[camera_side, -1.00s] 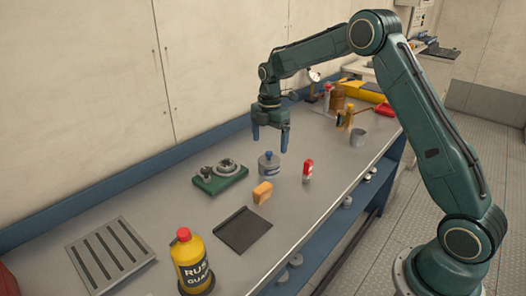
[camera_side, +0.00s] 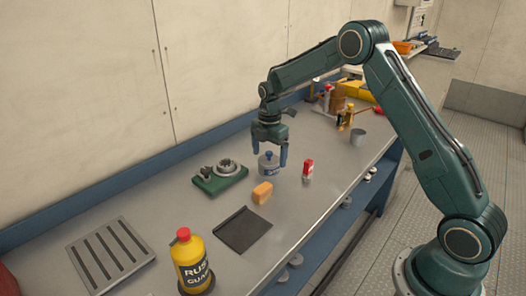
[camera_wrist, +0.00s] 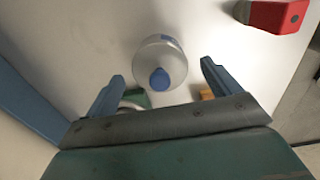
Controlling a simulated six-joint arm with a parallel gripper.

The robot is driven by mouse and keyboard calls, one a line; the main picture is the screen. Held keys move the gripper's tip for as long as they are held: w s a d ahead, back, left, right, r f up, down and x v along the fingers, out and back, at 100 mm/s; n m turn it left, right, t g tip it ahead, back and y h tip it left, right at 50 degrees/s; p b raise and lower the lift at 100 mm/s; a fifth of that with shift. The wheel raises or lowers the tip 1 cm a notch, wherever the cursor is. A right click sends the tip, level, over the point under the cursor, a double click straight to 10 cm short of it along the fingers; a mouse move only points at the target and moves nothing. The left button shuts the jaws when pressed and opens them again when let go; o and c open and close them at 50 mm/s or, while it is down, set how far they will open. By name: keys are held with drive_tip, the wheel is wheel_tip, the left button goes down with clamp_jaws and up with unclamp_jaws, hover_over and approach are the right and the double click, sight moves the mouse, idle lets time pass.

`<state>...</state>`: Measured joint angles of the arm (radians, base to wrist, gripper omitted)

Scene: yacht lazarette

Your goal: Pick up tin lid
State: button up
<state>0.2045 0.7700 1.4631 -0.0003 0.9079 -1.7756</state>
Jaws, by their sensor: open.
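My gripper (camera_side: 269,154) points down, open and empty, right above the container. The side view does not show clearly how far the fingertips reach down beside the container.
A green-based metal fitting (camera_side: 220,178) lies to the left, and an orange block (camera_side: 262,193) in front. A dark flat plate (camera_side: 243,230) and a yellow bottle (camera_side: 190,262) are nearer. Blue edging (camera_side: 150,165) runs along the wall.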

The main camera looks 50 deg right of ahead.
sight(269, 152)
drive_tip(key=c, duration=1.1)
drive_tip(key=shift+o, duration=0.2)
drive_tip(key=shift+r, duration=0.15)
wheel_tip(269, 152, up, 20)
idle(0.5)
